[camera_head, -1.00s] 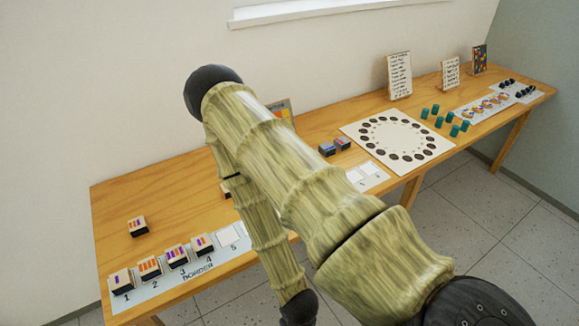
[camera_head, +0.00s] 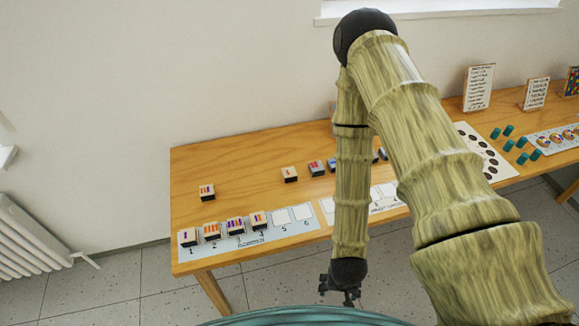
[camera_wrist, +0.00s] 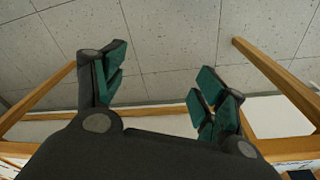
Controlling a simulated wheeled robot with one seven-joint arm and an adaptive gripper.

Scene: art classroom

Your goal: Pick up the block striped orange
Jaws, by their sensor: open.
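Small dark-sided blocks with cream striped tops are on the wooden table in the head view. The one above number 2 (camera_head: 212,231) on the border strip shows several orange bars. A loose block (camera_head: 290,174) behind the strip has a small orange mark; its exact pattern is too small to tell. Another loose block (camera_head: 207,191), further left, shows orange and purple bars. My gripper (camera_head: 343,290) hangs in front of the table's front edge, away from the blocks. In the wrist view my gripper (camera_wrist: 160,90) is open and empty, with floor beyond its green-padded fingers.
The border strip (camera_head: 262,250) holds blocks at 1 to 4; slots 5 and 6 are bare. Green cylinders (camera_head: 508,130) are farther right. A radiator (camera_head: 35,235) stands at the left wall.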

